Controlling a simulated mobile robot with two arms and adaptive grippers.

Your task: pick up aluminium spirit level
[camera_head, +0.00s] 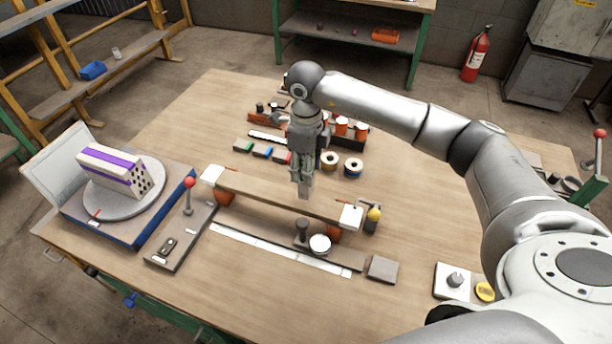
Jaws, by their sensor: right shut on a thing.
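My right gripper (304,186) points straight down over the middle of the table, just at a long brown bar (255,188). It is shut on a narrow grey thing at its fingertips, mostly hidden by the fingers; I cannot tell from this view whether that is the spirit level. The bar spans two orange supports, with a white block at each end. A long pale strip (280,251) lies flat in front of it. A short silver bar (268,137) lies behind, left of the gripper. I cannot name either as the level for sure. My left gripper is out of view.
A turntable (147,203) with a purple-striped hollow brick (115,170) stands at the left. A red-knobbed lever (189,184) stands beside it. Spools (353,168) and jars stand behind the gripper. A white round pot (320,245) is in front.

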